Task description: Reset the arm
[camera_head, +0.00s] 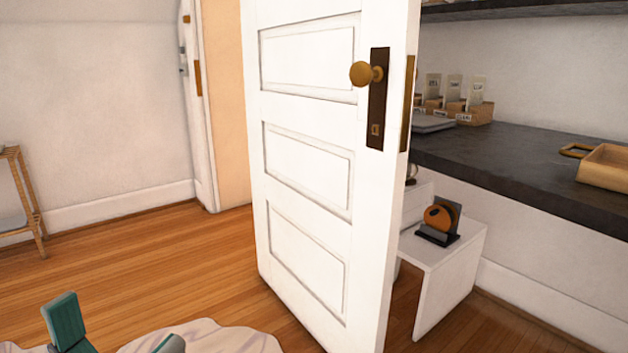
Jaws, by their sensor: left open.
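My left gripper (118,322) is at the bottom left of the head view. Its teal fingers are apart, with nothing seen between them, and the lower part is cut off by the frame edge. A white panelled door (305,165) stands open in the middle, to the right of the gripper and apart from it in the picture. The door has a brass knob (363,74) on a dark plate. My right gripper is not in view.
A pale rug (215,338) lies at the bottom. A wooden rack (24,195) stands at the left. Behind the door are a dark counter (520,165) with a wooden tray (606,168), and a low white table (455,268). Wooden floor (130,255) is clear left of the door.

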